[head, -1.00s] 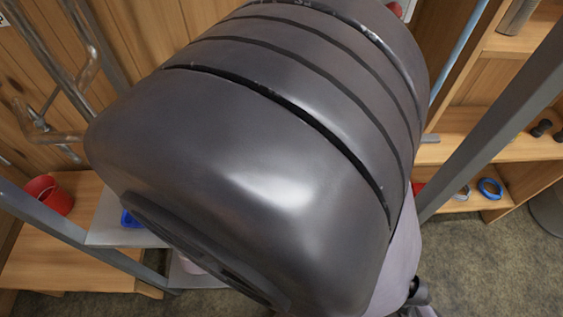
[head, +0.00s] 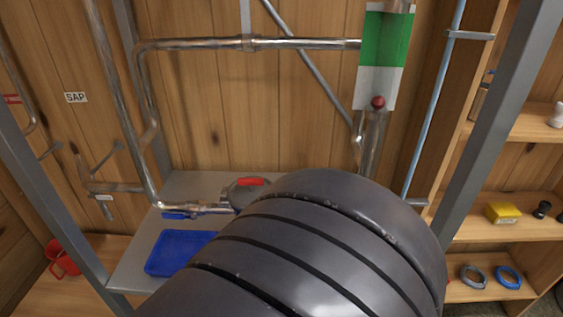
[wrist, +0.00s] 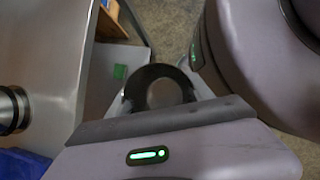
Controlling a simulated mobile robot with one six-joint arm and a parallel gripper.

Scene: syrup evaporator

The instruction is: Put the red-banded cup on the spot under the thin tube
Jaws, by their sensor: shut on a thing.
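In the wrist view my gripper (wrist: 160,108) is shut on a dark round thing (wrist: 132,98) with a grey inside. It looks like a cup seen from above, but no red band shows.
A grey metal shelf (head: 130,262) holds a blue tray (head: 172,262). Pipes and a red-handled valve (head: 250,182) stand above it. A red mug (head: 65,262) is at the left. Wooden shelves (head: 520,190) at the right hold small items. Grey posts flank the shelf.

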